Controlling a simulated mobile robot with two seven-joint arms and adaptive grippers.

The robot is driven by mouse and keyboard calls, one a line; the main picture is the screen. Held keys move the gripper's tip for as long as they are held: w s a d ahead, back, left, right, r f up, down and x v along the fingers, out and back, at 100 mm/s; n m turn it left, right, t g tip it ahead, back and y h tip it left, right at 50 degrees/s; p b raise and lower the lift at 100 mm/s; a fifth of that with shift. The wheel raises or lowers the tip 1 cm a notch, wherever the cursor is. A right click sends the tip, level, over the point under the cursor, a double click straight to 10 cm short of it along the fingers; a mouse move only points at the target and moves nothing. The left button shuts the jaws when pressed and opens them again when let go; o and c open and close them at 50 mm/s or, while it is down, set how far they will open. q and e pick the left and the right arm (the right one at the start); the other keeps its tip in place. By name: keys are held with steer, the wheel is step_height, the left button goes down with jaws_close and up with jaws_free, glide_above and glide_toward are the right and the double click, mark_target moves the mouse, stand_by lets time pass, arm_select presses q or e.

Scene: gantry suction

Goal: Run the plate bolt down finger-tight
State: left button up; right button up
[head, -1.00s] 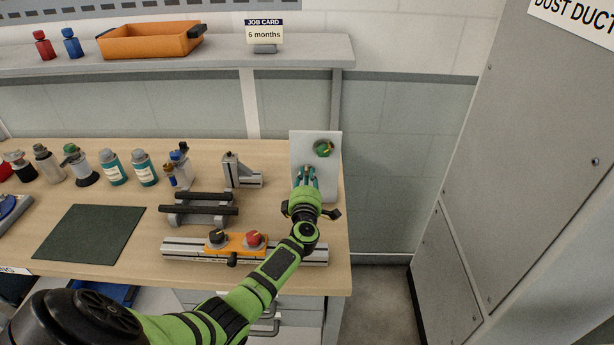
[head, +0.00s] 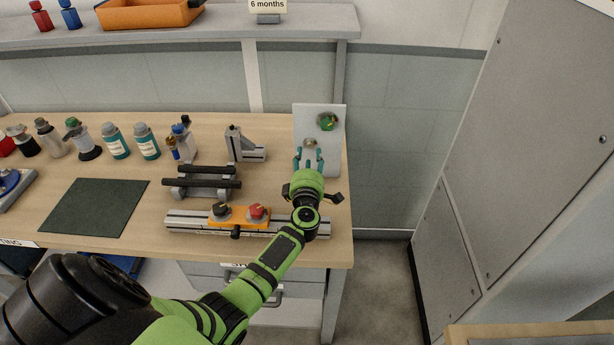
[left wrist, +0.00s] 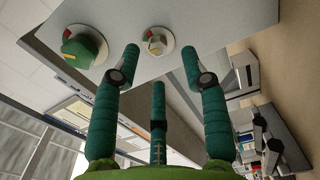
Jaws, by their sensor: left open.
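A pale upright plate (head: 335,155) stands at the right end of the bench. The plate bolt (head: 310,143), a small head on a round washer, is on its face. A green knob (head: 327,121) with a yellow mark sits above and to the right of it. My left gripper (head: 309,157) is open and empty in front of the plate, its teal fingers spread just short of the bolt. In the left wrist view the bolt (left wrist: 157,41) shows between and beyond the two upper fingertips, apart from them. How far the bolt is seated cannot be told. My right gripper is not in view.
A grey bracket (head: 244,146) and a black-barred stand (head: 203,183) are left of the plate. Several bottles (head: 114,142) line the back left. A dark mat (head: 94,207) lies clear.

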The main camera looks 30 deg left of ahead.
arm_select(q)
steer(key=v, duration=0.8)
steer(key=shift+s, duration=0.3)
